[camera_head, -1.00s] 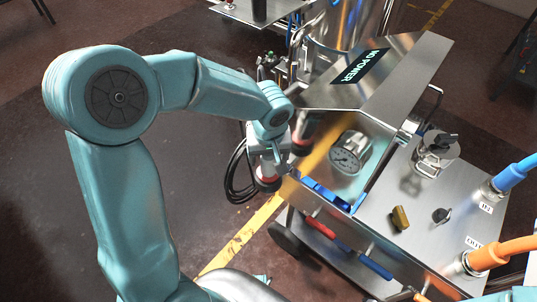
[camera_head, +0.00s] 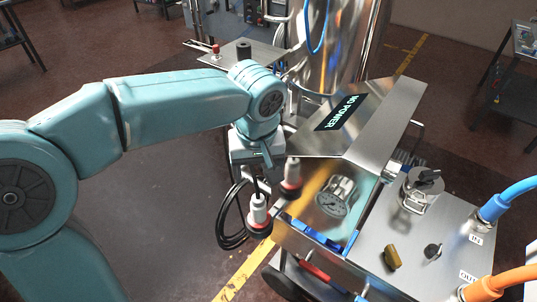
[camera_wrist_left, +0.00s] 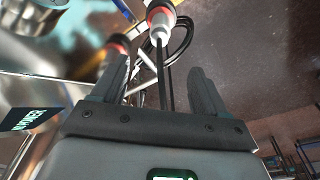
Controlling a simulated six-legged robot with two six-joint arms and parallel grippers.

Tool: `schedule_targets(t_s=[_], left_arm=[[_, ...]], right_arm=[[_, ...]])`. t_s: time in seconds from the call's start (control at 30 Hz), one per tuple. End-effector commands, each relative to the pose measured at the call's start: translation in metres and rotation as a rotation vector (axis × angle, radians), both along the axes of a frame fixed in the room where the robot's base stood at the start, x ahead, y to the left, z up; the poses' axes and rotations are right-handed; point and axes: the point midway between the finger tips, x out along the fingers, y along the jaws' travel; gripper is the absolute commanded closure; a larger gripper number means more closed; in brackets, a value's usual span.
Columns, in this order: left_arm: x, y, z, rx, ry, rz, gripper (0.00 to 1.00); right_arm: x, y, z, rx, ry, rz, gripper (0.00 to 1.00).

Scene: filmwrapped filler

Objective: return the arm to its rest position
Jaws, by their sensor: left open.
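My left arm, teal, comes in from the left in the head view, bent at a large elbow joint at the left edge. Its left gripper (camera_head: 262,172) points down beside the steel cart. In the left wrist view the two dark fingers (camera_wrist_left: 158,75) stand apart with no object gripped between them. Beyond them is a white plug with a red ring (camera_wrist_left: 162,22), with dark cables behind. In the head view two such red-ringed plugs, a nearer one (camera_head: 258,213) and a farther one (camera_head: 291,178), stand just below the gripper. Whether the gripper touches either is unclear. My right gripper is out of view.
A steel tank (camera_head: 325,45) stands behind. Open floor (camera_head: 165,200) lies left of the cart.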

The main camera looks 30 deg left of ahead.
Motion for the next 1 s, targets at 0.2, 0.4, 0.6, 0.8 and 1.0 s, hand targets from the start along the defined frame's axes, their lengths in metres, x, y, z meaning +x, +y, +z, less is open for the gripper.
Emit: schedule_targets(t_s=[0.2, 0.4, 0.6, 0.8, 1.0], left_arm=[[0.000, -0.001, 0.001, -0.002, 0.001, -0.003, 0.27], [0.013, -0.030, -0.068, -0.080, 0.050, -0.155, 0.27], [-0.004, -0.086, -0.205, -0.279, 0.084, -0.386, 0.27], [-0.074, -0.124, -0.320, -0.411, 0.047, -0.498, 0.27], [-0.121, -0.129, -0.358, -0.401, 0.019, -0.536, 0.27]], right_arm=[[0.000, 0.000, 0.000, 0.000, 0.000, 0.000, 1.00], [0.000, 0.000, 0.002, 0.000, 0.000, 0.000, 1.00], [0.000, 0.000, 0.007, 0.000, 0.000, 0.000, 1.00], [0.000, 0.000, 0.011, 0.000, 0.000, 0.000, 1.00], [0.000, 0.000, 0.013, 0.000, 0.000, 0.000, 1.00]])
